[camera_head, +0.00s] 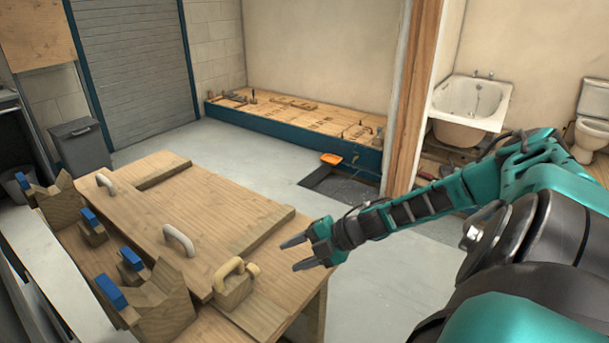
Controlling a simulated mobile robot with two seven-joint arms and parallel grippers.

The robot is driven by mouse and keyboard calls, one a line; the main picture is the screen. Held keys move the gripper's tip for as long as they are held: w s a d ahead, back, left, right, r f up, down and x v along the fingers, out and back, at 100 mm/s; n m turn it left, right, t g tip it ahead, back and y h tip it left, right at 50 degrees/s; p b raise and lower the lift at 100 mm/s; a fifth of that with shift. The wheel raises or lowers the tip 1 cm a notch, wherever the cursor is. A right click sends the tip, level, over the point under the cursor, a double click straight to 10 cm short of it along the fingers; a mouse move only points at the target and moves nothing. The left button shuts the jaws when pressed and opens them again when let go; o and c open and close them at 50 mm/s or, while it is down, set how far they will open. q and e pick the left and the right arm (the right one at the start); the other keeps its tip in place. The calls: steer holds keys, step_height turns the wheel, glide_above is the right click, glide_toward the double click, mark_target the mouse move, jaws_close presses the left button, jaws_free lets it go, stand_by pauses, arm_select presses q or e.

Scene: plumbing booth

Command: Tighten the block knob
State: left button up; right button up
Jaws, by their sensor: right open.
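A small wooden block (233,295) stands at the near right corner of the workbench, with a pale yellow curved handle (228,268) on top. I cannot tell for sure which part is the block knob. Several wooden blocks with blue pieces (110,292) line the bench's left side. My right gripper (289,257) is open and empty, with its fingers pointing left. In the picture it is just right of the yellow handle, apart from it, near the bench's right edge. My left gripper is not in view.
The wooden workbench (205,205) carries a flat board with two pale curved handles (178,240). A low platform with tools (310,118) stands at the back. A wooden post (412,90) stands behind my right arm. The grey floor between is mostly clear.

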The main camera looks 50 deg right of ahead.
steer(key=shift+v, duration=1)
steer(key=a+f+m, duration=0.1)
steer(key=a, duration=0.3)
steer(key=a+f+m, duration=0.1)
steer(key=a+f, duration=0.1)
steer(key=a, duration=0.1)
steer(key=a+f, duration=0.2)
steer(key=a, duration=0.2)
steer(key=shift+s+a+m, duration=0.25)
steer(key=shift+a+m, duration=0.1)
steer(key=shift+m, duration=0.05)
steer(key=a, duration=0.2)
steer(key=a+m, duration=0.1)
steer(key=a, duration=0.1)
steer(key=s+a+f+m+h, duration=0.1)
steer(key=a, duration=0.1)
steer(key=shift+a, duration=0.3)
steer(key=a+m, duration=0.1)
steer(key=s+a+m+h, duration=0.1)
steer(key=a, duration=0.1)
steer(key=s+a+r+m, duration=0.1)
steer(key=shift+a+m, duration=0.3)
steer(key=s+r+m+g+h, duration=0.4)
steer(key=s+m+g, duration=0.2)
steer(key=s+m, duration=0.55)
steer(key=w+a+f+n+t+y, duration=0.2)
steer(key=w+f+t, duration=0.4)
steer(key=f, duration=0.3)
steer(key=shift+a+f+t, duration=0.25)
steer(key=shift+t, duration=0.45)
